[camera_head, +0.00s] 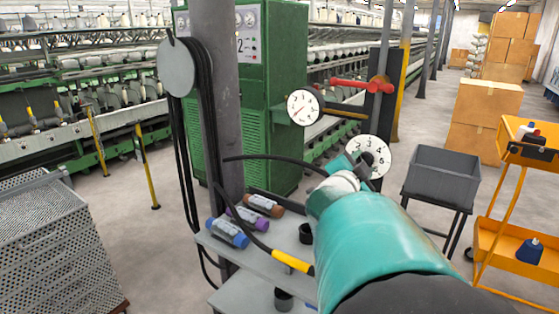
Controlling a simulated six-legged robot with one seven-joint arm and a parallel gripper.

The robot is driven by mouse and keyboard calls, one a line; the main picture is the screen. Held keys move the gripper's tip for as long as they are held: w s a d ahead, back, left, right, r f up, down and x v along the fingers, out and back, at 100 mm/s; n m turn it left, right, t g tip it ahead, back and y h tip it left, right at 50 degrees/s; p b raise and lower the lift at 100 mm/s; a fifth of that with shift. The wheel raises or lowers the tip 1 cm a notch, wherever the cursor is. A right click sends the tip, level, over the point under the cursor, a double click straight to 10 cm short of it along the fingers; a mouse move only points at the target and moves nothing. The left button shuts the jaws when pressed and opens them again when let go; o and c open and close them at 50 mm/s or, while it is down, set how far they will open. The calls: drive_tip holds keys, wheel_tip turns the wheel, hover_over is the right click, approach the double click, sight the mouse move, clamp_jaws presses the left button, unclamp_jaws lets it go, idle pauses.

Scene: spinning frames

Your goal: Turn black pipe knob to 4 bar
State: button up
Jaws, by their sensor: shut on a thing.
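The black pipe knob (367,158) sits at the middle of a white numbered dial (381,147) on a dark upright panel right of centre. Numbers such as 2, 3, 4 and 5 show along the dial's upper part. My gripper (358,168) is shut on the knob from the front left, and its teal arm covers the dial's lower left. The knob's pointer is too small to read. A round white pressure gauge (303,107) with a red needle is up and left of the dial; the needle seems to lean to the lower left.
A red valve handle (362,86) is above the dial. A grey shelf (285,238) with several coloured bobbins stands below left, by a grey post (219,120) with hanging black hose. A grey bin (443,171) and an orange cart (497,240) are at right.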

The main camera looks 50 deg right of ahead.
drive_tip(key=shift+m, duration=8)
drive_tip(key=o, duration=1)
drive_tip(key=shift+a, duration=0.1)
